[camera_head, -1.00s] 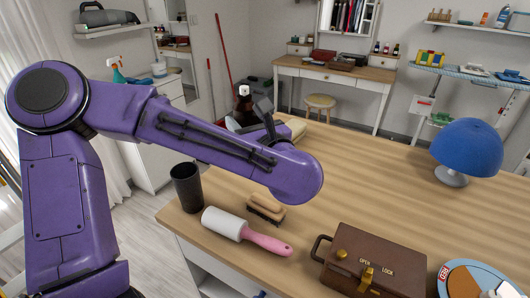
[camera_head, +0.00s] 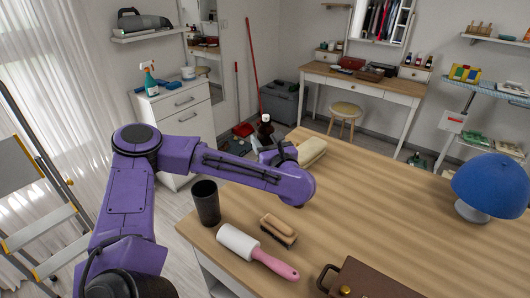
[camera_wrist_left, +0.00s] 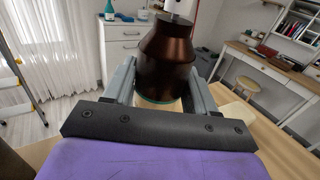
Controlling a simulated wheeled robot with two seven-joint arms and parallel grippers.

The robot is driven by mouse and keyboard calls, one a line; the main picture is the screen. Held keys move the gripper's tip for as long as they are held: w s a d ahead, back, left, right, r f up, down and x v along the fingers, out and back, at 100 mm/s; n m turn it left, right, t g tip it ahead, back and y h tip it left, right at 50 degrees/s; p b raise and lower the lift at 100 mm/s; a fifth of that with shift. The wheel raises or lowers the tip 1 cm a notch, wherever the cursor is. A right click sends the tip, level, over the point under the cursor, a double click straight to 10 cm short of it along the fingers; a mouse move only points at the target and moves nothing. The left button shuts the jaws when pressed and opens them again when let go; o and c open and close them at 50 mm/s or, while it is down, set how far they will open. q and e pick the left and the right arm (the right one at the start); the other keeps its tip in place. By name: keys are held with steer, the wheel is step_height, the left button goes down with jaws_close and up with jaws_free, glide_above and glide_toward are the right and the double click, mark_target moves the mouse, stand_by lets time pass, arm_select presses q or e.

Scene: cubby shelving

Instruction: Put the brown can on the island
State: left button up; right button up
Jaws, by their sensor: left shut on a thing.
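The brown can (camera_head: 265,129), a dark brown vessel with a tapered shoulder and pale cap, is upright beyond my left forearm in the head view. My left gripper (camera_head: 262,148) is shut on it. In the left wrist view the can (camera_wrist_left: 167,62) stands between the two grey fingers, its cap cut off by the top edge. The island (camera_head: 365,195) is the wooden-topped table. Wood shows below the can's base in the wrist view, but I cannot tell whether the base touches it. My right gripper is not in view.
On the island are a black cup (camera_head: 206,203), lint roller (camera_head: 255,250), brush (camera_head: 278,229), brown box (camera_head: 365,283), beige item (camera_head: 311,151) and blue lamp (camera_head: 490,184). A stepladder (camera_head: 40,215) stands left. The island's middle is clear.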

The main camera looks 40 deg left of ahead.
arm_select(q)
step_height(320, 180, down, 7)
steer(key=w+a+b, duration=0.2)
steer(key=b, duration=0.2)
steer(key=shift+a, duration=0.2)
steer(key=o, duration=1.2)
steer(key=shift+w+f, duration=0.15)
steer(key=shift+f, duration=0.05)
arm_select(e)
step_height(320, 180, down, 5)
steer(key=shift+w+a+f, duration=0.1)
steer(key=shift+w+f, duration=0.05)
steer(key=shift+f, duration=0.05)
arm_select(q)
steer(key=shift+r, duration=0.1)
